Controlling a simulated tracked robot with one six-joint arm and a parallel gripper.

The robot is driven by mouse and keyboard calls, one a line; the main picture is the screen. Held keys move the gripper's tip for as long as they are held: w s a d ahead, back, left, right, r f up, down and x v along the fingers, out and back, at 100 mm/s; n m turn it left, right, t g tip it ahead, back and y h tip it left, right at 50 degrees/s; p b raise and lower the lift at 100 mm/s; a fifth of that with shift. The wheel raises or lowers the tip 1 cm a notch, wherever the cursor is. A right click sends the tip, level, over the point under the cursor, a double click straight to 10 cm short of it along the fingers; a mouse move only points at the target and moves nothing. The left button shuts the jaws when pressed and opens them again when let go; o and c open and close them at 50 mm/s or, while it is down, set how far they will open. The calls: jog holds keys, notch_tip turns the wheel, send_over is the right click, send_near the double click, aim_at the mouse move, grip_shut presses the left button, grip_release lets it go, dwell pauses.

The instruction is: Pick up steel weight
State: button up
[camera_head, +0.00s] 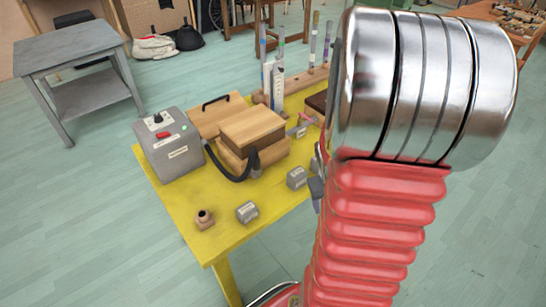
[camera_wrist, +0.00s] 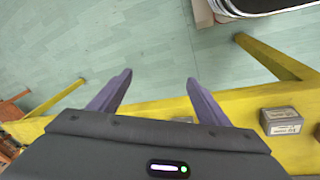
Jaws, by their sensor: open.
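Two small grey blocks with pale labels, which look like steel weights, sit on the yellow table. One grey block (camera_head: 247,211) is near the front edge and the other grey block (camera_head: 297,178) is farther right. In the wrist view a labelled grey block (camera_wrist: 281,121) sits on the table, right of my gripper. My gripper (camera_wrist: 158,78) is open and empty, its two purple-grey fingers apart over the table edge and floor. In the head view my red and chrome arm hides most of the gripper. I cannot tell which block is the steel weight.
The yellow table (camera_head: 180,193) also holds a grey control box (camera_head: 168,145) with a black hose, a wooden box (camera_head: 252,130), a small brown fitting (camera_head: 204,219) and upright tubes (camera_head: 327,42). A grey side table (camera_head: 70,45) stands at left. Floor is clear in front.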

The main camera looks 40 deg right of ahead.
jog(key=s+d+f+t, duration=0.1)
jog(key=s+d+f, duration=0.2)
jog(key=d+f, duration=0.55)
jog(key=n+t+y, duration=0.3)
jog(key=n+t, duration=0.3)
jog(key=t, duration=1.1)
send_near(301, 180)
jog(key=w, duration=0.2)
jog(key=shift+w+r, duration=0.1)
jog(key=shift+r, duration=0.2)
jog(key=shift+w+a, duration=0.15)
jog(key=shift+w, duration=4.2)
